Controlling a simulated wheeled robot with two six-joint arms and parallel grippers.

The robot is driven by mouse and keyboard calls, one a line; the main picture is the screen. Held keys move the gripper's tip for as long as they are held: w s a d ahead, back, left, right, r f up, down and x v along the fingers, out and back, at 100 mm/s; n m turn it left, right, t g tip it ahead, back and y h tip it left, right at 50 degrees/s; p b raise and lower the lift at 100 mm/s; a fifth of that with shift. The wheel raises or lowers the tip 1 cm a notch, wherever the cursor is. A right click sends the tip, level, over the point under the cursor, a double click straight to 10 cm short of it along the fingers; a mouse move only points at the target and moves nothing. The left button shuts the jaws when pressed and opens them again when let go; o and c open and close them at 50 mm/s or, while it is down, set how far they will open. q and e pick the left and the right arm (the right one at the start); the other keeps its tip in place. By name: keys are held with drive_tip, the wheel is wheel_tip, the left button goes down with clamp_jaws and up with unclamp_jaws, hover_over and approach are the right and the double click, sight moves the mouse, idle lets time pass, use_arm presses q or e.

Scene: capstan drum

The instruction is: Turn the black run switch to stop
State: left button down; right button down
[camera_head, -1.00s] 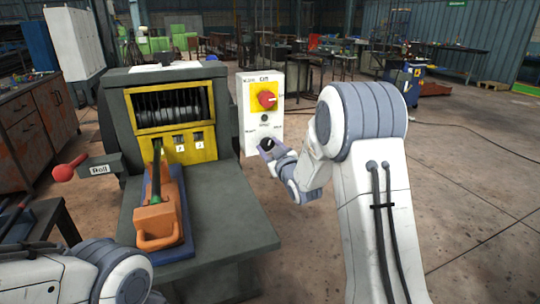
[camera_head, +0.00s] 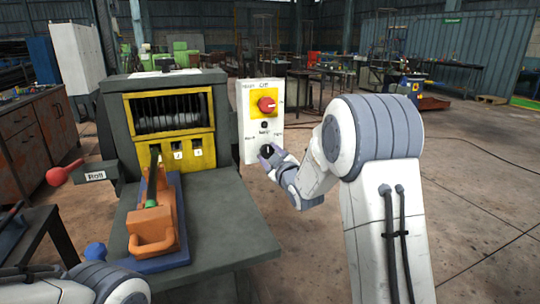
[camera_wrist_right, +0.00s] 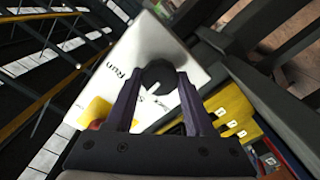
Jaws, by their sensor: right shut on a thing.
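The black run switch (camera_head: 266,151) is a round knob low on the front of a white control box (camera_head: 246,118). My right gripper (camera_head: 269,157) is at the knob. In the right wrist view, the black knob (camera_wrist_right: 158,75) sits between the tips of the two purple fingers (camera_wrist_right: 156,92), which are shut on it. A white pointer line shows on the knob. The word "Run" is readable on the panel beside it; another label is partly hidden by the knob and fingers. My left gripper is not in view; only part of my left arm shows at bottom left.
A red knob on a yellow plate (camera_head: 266,104) sits above the switch. Left of the box stands the drum machine with a yellow frame (camera_head: 175,95), a grey table (camera_head: 225,215) and an orange carriage (camera_head: 152,235). A red-ended lever (camera_head: 57,176) sticks out left.

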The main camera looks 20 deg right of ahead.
drive_tip(key=shift+c, duration=1.3)
unclamp_jaws()
drive_tip(key=s, duration=1)
drive_tip(key=shift+s+d, duration=0.15)
drive_tip(key=shift+s, duration=0.1)
